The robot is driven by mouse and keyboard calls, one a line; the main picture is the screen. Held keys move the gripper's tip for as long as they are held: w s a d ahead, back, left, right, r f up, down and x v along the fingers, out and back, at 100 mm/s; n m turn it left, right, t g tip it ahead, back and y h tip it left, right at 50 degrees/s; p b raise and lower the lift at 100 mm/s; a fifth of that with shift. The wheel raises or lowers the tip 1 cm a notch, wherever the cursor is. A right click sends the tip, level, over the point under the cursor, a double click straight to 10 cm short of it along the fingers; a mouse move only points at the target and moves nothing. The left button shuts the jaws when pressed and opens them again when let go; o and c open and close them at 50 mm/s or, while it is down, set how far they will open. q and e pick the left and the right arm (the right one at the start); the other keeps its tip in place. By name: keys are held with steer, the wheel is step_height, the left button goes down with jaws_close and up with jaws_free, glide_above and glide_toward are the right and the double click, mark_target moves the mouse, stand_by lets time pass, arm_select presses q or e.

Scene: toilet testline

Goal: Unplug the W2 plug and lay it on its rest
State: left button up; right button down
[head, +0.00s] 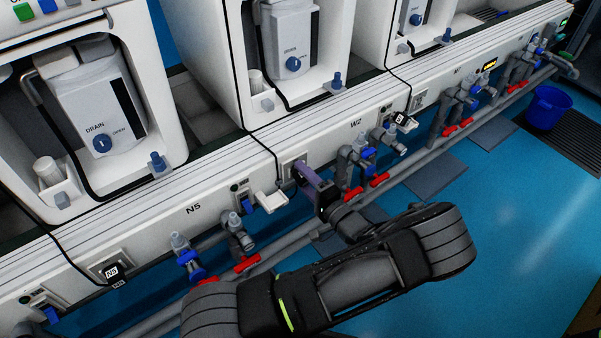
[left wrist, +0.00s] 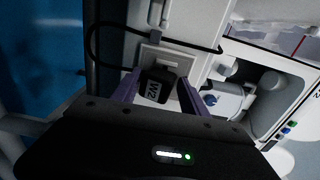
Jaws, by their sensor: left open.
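A small white ledge (head: 271,200), which looks like the plug's rest, is left of and below the socket and looks empty. My right gripper is not in view.
Valves with red and blue handles (head: 352,165) and grey pipes (head: 285,252) run along the bench front close to my arm. An N5 plug (head: 112,271) is at the lower left. A black cable (head: 265,146) hangs down to the socket. Blue floor (head: 500,225) is open at right.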

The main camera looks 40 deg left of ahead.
mark_target(307, 182)
arm_select(q)
steer(key=shift+a+f, duration=0.15)
stand_by(0.3)
jaws_close()
stand_by(0.4)
steer(key=shift+s, duration=0.1)
steer(key=shift+v, duration=3.05)
